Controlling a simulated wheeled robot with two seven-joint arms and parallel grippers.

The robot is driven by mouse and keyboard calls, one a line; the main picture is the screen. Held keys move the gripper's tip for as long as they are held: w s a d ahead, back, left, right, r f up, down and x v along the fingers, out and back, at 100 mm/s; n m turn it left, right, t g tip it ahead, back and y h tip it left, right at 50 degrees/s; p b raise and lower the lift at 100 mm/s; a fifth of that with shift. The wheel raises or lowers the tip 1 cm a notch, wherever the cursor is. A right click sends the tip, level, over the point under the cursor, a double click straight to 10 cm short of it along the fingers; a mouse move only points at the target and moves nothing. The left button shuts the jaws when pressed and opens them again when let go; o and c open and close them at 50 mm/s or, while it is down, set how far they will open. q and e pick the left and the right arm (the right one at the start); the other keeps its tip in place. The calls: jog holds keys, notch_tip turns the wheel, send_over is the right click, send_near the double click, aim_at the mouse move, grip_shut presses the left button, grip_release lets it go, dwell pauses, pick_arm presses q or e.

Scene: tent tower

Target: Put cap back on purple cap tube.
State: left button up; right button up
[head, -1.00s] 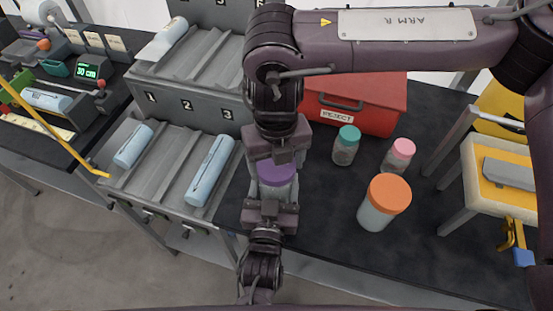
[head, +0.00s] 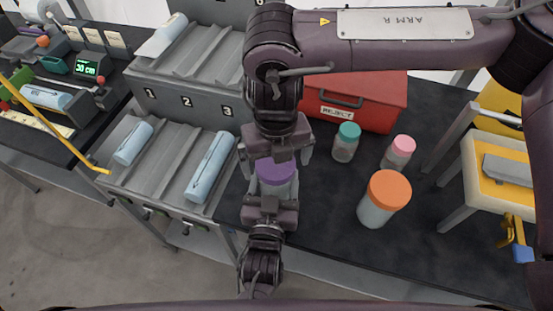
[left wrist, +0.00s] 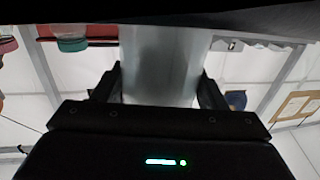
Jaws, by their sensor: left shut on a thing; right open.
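The purple cap (head: 277,170) sits on top of the clear, pale tube (head: 282,189) in the head view. I cannot tell how tightly it is seated. My left gripper (head: 270,203), coming from below in the head view, is shut on the tube's body. In the left wrist view the tube (left wrist: 160,62) stands between its two dark fingers. The purple cap is not visible there. My right gripper (head: 276,155) is open over the cap, with a finger spread out on each side. Its wrist hides part of the area behind the cap.
Teal-capped (head: 346,143), pink-capped (head: 398,153) and orange-capped (head: 384,199) jars stand to the right on the dark table (head: 330,240). A red reject box (head: 362,95) is behind them. A grey numbered rack (head: 150,185) holding light-blue rolls is close on the left.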

aim_at(274, 192)
notch_tip(274, 192, up, 12)
jog(key=shift+f, duration=0.2)
pick_arm(q)
jog(key=o, duration=1.4)
jog(key=shift+o, duration=0.2)
jog(key=shift+s, duration=0.1)
jog(key=shift+s+f, duration=0.1)
jog(key=shift+s, duration=0.25)
jog(key=s, duration=0.2)
jog(key=s+b, duration=0.1)
jog(key=s, duration=0.1)
jog(key=s+a, duration=0.1)
jog(key=s, duration=0.2)
jog(key=shift+b, duration=0.4)
pick_arm(e)
jog(key=shift+f, duration=0.85)
jog(key=shift+s+f, duration=0.1)
